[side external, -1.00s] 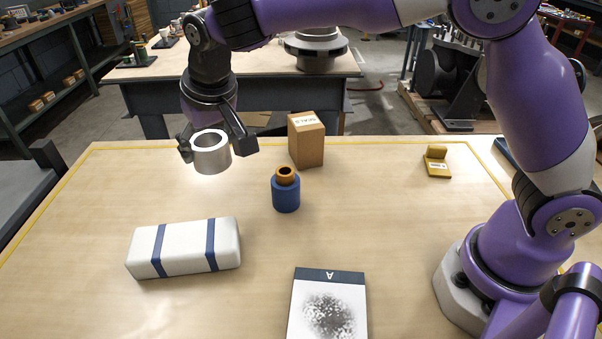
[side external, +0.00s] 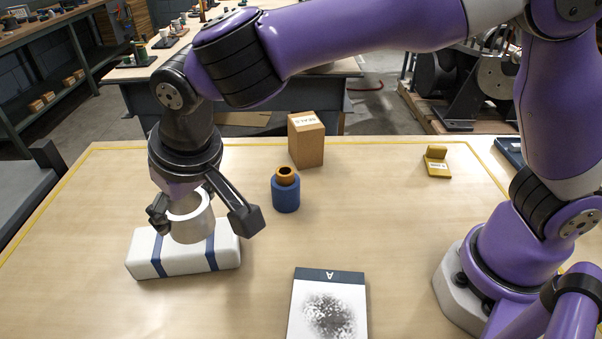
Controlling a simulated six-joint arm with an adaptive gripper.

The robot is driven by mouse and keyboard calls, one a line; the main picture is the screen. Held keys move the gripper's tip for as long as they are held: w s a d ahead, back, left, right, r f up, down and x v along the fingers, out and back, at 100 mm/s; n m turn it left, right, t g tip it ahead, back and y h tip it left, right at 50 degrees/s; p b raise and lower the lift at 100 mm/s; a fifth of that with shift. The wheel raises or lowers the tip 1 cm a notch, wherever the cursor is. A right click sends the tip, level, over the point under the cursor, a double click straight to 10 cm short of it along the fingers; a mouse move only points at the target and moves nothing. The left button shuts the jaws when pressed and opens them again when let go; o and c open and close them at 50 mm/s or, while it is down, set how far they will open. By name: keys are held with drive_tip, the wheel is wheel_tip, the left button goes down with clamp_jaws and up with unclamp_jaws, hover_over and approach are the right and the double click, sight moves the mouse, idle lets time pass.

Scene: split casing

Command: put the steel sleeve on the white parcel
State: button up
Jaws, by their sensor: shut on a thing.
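The steel sleeve (side external: 192,226) is a short, shiny, open ring, upright, seen over the top of the white parcel. My gripper (side external: 198,215) points down and is shut on the sleeve, with one finger at its left and one at its right. The white parcel (side external: 188,262) lies flat at the left of the table, with two dark blue bands. The sleeve's lower edge appears at the parcel's top face, between the bands; I cannot tell if it touches. The sleeve and gripper hide part of the parcel's far edge.
A blue bottle-like part with an orange top (side external: 286,192) stands right of the gripper. A cardboard box (side external: 306,142) stands behind it. A card with a speckled print (side external: 328,312) lies at the front. A yellow bracket (side external: 437,162) sits far right. The table's middle right is clear.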

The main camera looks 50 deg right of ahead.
sight(187, 199)
drive_tip(key=shift+w+d+f, duration=0.3)
drive_tip(key=shift+w+f, duration=0.15)
drive_tip(key=shift+w, duration=0.2)
drive_tip(key=shift+w+d+f, duration=0.25)
drive_tip(key=shift+w+f, duration=0.15)
drive_tip(key=shift+w, duration=0.2)
drive_tip(key=shift+f, duration=1.9)
drive_tip(key=shift+f, duration=0.15)
drive_tip(key=o, duration=1.4)
